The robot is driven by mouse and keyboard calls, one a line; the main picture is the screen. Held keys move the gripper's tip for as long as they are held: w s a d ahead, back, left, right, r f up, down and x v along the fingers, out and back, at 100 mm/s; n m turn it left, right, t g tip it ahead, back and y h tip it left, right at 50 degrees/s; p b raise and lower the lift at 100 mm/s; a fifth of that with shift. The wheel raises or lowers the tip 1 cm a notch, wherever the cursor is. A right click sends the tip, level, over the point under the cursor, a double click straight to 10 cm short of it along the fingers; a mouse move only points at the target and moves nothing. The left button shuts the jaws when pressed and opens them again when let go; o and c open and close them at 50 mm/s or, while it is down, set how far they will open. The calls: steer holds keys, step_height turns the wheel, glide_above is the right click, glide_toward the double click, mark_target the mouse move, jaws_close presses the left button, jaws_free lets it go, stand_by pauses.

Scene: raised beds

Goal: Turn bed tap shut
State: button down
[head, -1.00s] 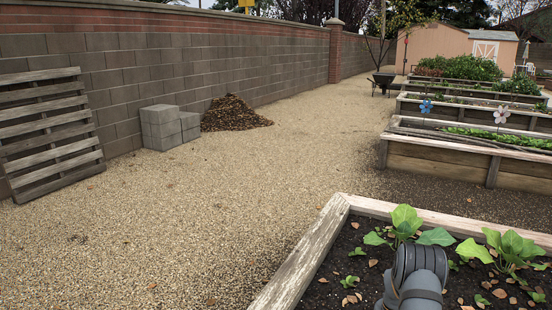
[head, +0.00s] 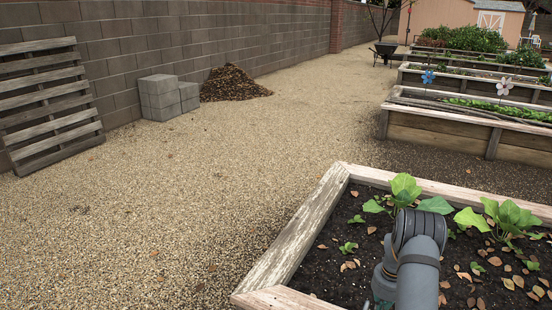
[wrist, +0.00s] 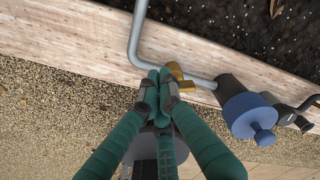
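A small brass fitting (wrist: 177,73), seemingly part of the bed tap, shows right behind and beside the tips. It sits by a bent grey pipe (wrist: 152,53). My fingers partly cover it, so its handle and its contact with the tips cannot be made out. To the right, a dark grey body with a blue cap (wrist: 247,112) joins the pipe. In the head view my gripper is not clearly seen.
The near raised bed's wooden rim (head: 300,235) surrounds dark soil with leafy plants (head: 405,195). A black fitting (wrist: 285,113) is beyond the blue cap. Gravel (head: 190,200) left of the bed is clear. A pallet (head: 48,105) and grey blocks (head: 160,98) stand by the wall.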

steer(key=shift+w+d+b, duration=0.25)
steer(key=shift+d+b, duration=0.1)
steer(key=shift+b, duration=0.5)
stand_by(0.3)
steer(key=shift+w, duration=0.1)
steer(key=shift+w+a, duration=0.15)
steer(key=shift+w, duration=0.1)
step_height(320, 180, up, 6)
steer(key=p, duration=0.3)
steer(key=shift+p, duration=0.3)
